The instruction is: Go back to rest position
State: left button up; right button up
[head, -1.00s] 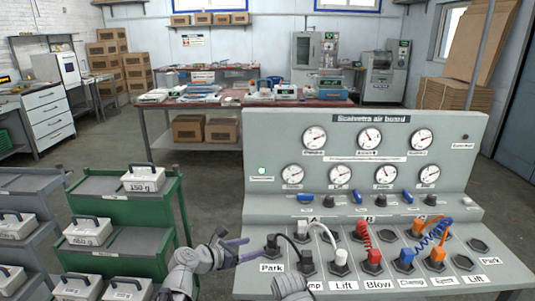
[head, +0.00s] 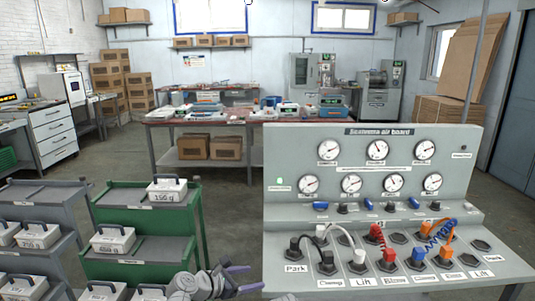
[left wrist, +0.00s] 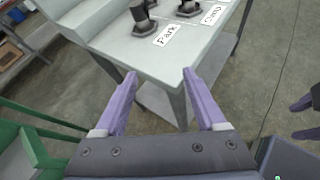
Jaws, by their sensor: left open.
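My left gripper (head: 246,279) is at the bottom of the head view, in front of the left side of the air board (head: 283,228). In the left wrist view its purple fingers (left wrist: 158,76) are spread, with nothing between them. The board's Park end (left wrist: 122,38) lies beyond the fingertips, apart from them. My right gripper (left wrist: 304,118) shows at the right edge of the left wrist view, with its two purple fingers apart. On the board, black, white, red, blue and orange hoses (head: 376,236) are plugged into the lower sockets.
A green cart (head: 150,247) with labelled white weight boxes (head: 167,190) stands left of the board, and a grey cart (head: 48,193) is further left. A red-topped workbench (head: 163,123) stands behind. Open floor (head: 232,205) lies between the green cart and the board.

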pick_arm(q)
jog(key=s+d+f+m+g+y, duration=0.2)
jog(key=s+f+m+g, duration=0.1)
jog(key=s+f+m, duration=0.4)
jog(key=s+d+f+m+g+y, duration=0.2)
jog(key=s+m+g, duration=0.15)
jog(key=m, duration=0.55)
jog(key=s+a+f+m+g+y, duration=0.25)
jog(key=s+a+m+y, duration=0.4)
jog(key=m, duration=0.65)
notch_tip(320, 180, up, 13)
jog(key=s+d+p, duration=0.1)
jog(key=s+p, duration=0.1)
jog(key=p, duration=1.1)
jog(key=shift+s+d+f, duration=0.2)
jog(key=shift+s+d, duration=0.05)
jog(key=shift+s, duration=0.05)
